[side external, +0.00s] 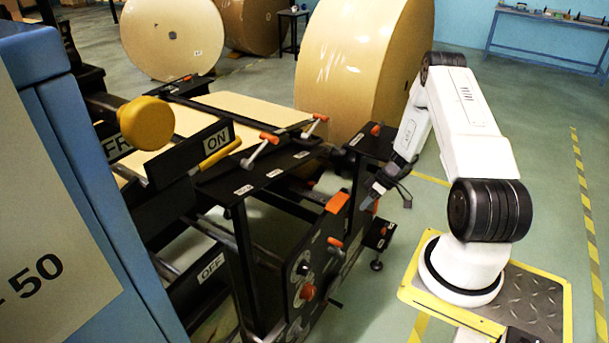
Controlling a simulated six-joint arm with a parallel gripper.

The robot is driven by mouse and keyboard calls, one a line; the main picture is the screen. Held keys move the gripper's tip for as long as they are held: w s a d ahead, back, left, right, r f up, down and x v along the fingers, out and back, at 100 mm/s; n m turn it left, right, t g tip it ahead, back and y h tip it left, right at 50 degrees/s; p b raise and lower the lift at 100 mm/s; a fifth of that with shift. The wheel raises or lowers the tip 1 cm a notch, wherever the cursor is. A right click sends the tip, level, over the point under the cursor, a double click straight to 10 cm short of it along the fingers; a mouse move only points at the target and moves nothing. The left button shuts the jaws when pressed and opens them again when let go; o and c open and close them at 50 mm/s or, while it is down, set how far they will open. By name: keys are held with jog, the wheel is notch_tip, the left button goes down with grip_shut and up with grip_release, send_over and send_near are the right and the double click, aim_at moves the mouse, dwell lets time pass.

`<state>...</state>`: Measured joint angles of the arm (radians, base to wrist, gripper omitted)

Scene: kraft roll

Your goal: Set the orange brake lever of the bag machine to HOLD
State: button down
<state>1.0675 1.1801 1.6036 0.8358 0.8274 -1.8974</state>
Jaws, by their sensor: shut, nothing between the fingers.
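The bag machine (262,180) is a black frame with a kraft web on top and several orange-tipped handles. A broad orange handle (337,202) sits on its right side, at the end of a dark bar. A smaller orange-tipped lever (335,242) is below it on the side plate. I cannot tell for certain which is the brake lever, and no HOLD mark is readable. My gripper (366,204) is shut and empty, pointing down just right of the broad orange handle. It looks apart from it, but the depth is unclear.
A red knob (307,292) is low on the side plate. Orange-handled clamps (268,138) stand on the top rail. A yellow lever (218,154) is near an ON label. A large kraft roll (355,60) stands behind. Floor right of my base is free.

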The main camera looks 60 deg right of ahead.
send_near(338, 249)
jog(key=w+f, duration=0.2)
jog(key=w, duration=0.2)
jog(key=shift+s+a, duration=0.2)
jog(key=shift+a, duration=1.25)
jog(key=shift+a, duration=0.15)
jog(key=shift+a+f, duration=0.15)
jog(key=shift+a, duration=0.5)
jog(key=shift+a+f, duration=0.15)
jog(key=shift+a, duration=0.5)
